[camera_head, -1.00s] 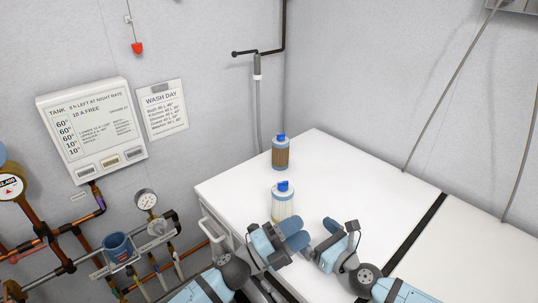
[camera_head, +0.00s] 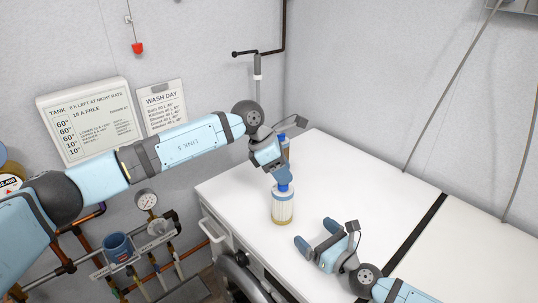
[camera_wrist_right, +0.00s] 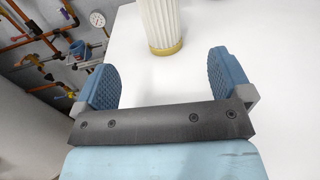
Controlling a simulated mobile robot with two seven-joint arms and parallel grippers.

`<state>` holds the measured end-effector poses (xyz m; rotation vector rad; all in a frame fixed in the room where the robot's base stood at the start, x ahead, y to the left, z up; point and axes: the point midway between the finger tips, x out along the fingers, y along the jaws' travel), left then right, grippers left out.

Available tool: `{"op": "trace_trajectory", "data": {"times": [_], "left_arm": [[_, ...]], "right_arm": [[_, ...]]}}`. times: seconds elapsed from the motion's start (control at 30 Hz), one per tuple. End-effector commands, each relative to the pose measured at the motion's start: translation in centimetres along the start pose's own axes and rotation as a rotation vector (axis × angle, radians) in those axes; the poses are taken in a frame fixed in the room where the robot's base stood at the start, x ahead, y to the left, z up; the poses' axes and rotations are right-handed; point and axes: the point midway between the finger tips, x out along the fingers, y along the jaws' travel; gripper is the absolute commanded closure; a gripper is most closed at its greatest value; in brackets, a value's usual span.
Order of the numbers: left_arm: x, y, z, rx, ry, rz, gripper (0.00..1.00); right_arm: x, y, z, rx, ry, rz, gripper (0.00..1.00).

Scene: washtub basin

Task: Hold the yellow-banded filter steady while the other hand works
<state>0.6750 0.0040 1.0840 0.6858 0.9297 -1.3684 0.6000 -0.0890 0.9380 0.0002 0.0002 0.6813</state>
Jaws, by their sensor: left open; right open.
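The yellow-banded filter (camera_head: 282,208) is a white pleated cylinder with a yellow band at its base and a blue cap. It stands upright on the white top. In the right wrist view its lower part (camera_wrist_right: 160,24) shows beyond the fingers. My left gripper (camera_head: 278,176) is open, pointing down at the blue cap from above; I cannot tell whether it touches. My right gripper (camera_head: 317,236) is open and empty, low in front of the filter and to its right. The right wrist view shows its two fingers (camera_wrist_right: 162,75) apart, with the filter beyond them.
A brown filter (camera_head: 287,151) with a blue cap stands behind, mostly hidden by my left gripper. The white worktop (camera_head: 365,180) is clear to the right, up to a black strip (camera_head: 418,236). Pipes and a gauge (camera_head: 146,199) line the wall at left.

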Motion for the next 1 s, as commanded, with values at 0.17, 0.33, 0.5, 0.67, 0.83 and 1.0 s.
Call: {"op": "trace_trajectory", "data": {"times": [0.17,0.33,0.5,0.67,0.83,1.0], "left_arm": [[-3.2,2.5,-1.0,0.045,0.137,0.091,0.57],[-4.0,3.1,-1.4,0.053,0.173,0.112,0.57],[-4.0,3.1,-1.4,0.053,0.172,0.111,0.57],[-4.0,3.1,-1.3,0.053,0.171,0.110,0.57],[-4.0,3.1,-1.3,0.052,0.170,0.110,0.57],[-4.0,3.1,-1.3,0.052,0.170,0.110,0.57]], "right_arm": [[0.0,0.0,0.0,0.000,0.000,0.000,0.03],[0.7,0.0,0.0,0.001,-0.001,0.000,0.03],[3.2,0.0,0.1,0.000,-0.003,0.000,0.03],[6.4,0.0,0.1,-0.001,-0.002,0.000,0.03],[9.7,0.0,0.0,-0.002,-0.001,0.000,0.03],[12.2,0.0,0.1,-0.001,-0.001,-0.001,0.03]]}}
